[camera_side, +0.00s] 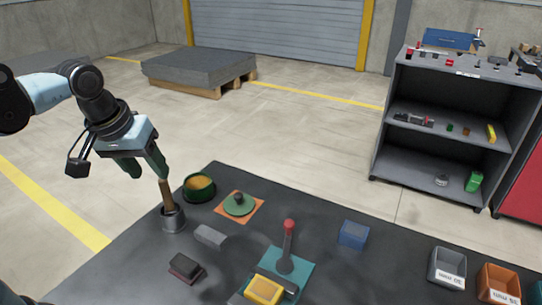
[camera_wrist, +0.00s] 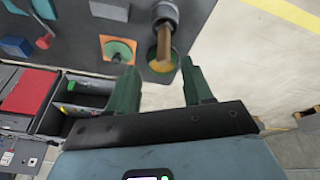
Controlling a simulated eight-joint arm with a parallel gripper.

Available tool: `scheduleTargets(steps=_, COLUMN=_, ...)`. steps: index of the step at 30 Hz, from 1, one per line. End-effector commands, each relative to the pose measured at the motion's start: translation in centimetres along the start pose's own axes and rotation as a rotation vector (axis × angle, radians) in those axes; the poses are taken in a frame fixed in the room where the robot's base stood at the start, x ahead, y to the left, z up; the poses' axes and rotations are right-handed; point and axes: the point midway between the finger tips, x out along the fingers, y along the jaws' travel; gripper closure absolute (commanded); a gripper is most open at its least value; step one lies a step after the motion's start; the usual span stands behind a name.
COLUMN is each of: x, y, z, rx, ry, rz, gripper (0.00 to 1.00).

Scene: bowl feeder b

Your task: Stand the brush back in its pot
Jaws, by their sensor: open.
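The brush (camera_side: 167,194) stands nearly upright, slightly tilted, in a grey metal pot (camera_side: 173,221) at the table's left edge, with its tan upper part above the rim. In the wrist view the brush (camera_wrist: 165,44) points toward the camera from the pot (camera_wrist: 165,11). My gripper (camera_side: 145,172) is open and empty, close to the brush's upper end in the side view. In the wrist view my gripper (camera_wrist: 157,76) shows its two green fingers apart, with the brush end just beyond the gap between them. The brush's lower end is hidden in the pot.
A green bowl with yellow contents (camera_side: 199,188) stands close behind the pot. A green disc with a dark knob (camera_side: 239,204) lies on an orange sheet. A grey block (camera_side: 210,236), a dark red block (camera_side: 186,267) and a red-topped rod (camera_side: 288,247) are nearby.

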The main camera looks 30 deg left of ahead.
Motion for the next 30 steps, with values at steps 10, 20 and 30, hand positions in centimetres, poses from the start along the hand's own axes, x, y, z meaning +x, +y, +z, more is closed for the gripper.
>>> scheduleTargets(steps=10, x=1.4, y=-1.1, z=2.5, rx=0.376, ry=0.256, rz=0.098, gripper=0.49)
scheduleTargets(steps=20, x=1.5, y=-1.1, z=2.6, rx=0.412, ry=0.281, rz=0.1, gripper=0.49)
scheduleTargets(steps=30, x=1.5, y=-1.1, z=2.6, rx=0.411, ry=0.28, rz=0.1, gripper=0.49)
